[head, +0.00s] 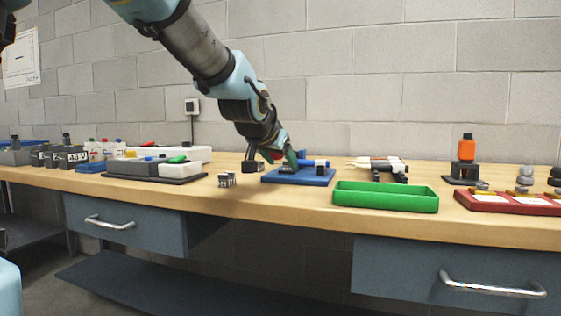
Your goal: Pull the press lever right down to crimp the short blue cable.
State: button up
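The press (290,160) looks like a small dark green body on a blue base plate (300,180), at mid-bench in the head view. A short blue piece (313,162) with a dark block beside it sits at its right; I cannot tell whether it is the blue cable or the lever. My gripper (272,156) is low over the left side of the press, close to or touching it. It is small and overlaps the press. Whether its fingers are open or shut on the lever cannot be told. The lever's angle is unclear.
A green tray (386,204) stands at the front right of the press, and a red tray (512,204) is further right. Small grey parts (227,180) lie left of the press. Pale tools (378,163) lie behind the green tray. An orange-topped bottle (467,147) stands on a dark stand.

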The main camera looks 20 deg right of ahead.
jog(key=shift+a, duration=0.1)
jog(key=p+v, duration=0.1)
jog(key=v, duration=0.9)
jog(key=shift+s+a+r, duration=0.15)
jog(key=shift+s+r, duration=0.05)
jog(key=shift+s, duration=0.05)
